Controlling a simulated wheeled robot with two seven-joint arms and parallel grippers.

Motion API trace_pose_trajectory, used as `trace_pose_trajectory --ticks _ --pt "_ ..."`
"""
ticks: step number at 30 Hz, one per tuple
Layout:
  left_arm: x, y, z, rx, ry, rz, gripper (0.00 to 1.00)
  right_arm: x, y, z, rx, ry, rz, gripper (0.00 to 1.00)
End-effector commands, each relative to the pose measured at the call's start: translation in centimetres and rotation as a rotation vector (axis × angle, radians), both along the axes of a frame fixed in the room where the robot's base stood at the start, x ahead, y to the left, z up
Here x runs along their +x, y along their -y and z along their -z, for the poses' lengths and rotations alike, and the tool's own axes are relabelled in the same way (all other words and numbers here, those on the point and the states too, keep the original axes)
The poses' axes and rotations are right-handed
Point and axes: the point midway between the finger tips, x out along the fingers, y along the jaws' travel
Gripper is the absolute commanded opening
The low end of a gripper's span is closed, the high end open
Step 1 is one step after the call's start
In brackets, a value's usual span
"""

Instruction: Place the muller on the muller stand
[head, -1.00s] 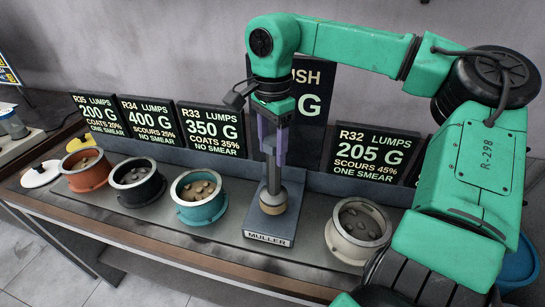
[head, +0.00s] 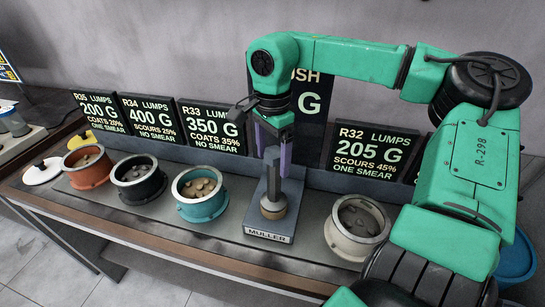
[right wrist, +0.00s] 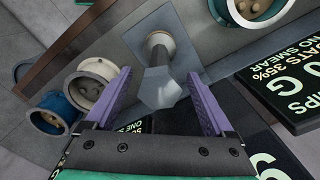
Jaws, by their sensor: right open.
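The muller (head: 272,184) is a grey tapered post with a tan band near its round foot. It stands upright on the muller stand (head: 268,237), a flat grey plate labelled MULLER. My right gripper (head: 271,152) is above the muller with its purple fingers apart, around or just over its top. In the right wrist view the muller (right wrist: 160,85) lies between the open fingers of the right gripper (right wrist: 160,88), with a gap on each side. My left gripper is not in view.
Orange (head: 87,167), black (head: 138,180), teal (head: 200,194) and cream (head: 357,227) pots with lumps stand along the bench (head: 160,225). Signs, such as the R32 sign (head: 372,150), stand behind them. A white lid (head: 42,172) lies at the left.

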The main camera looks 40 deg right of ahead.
Motion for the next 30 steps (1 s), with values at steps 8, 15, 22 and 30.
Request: trace_pose_trajectory --ticks 8,15,22,30 --pt "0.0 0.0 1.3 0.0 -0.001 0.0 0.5 0.1 0.0 -6.8 -0.005 0.007 0.002 0.88" --pt "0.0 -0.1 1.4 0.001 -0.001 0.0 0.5 0.0 0.0 -11.3 -0.002 0.002 0.0 0.88" --pt "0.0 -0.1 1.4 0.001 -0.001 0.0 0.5 0.0 0.0 -11.7 -0.001 0.002 -0.001 0.88" --pt "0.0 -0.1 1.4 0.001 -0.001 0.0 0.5 0.0 0.0 -11.6 -0.001 0.001 -0.001 0.88"
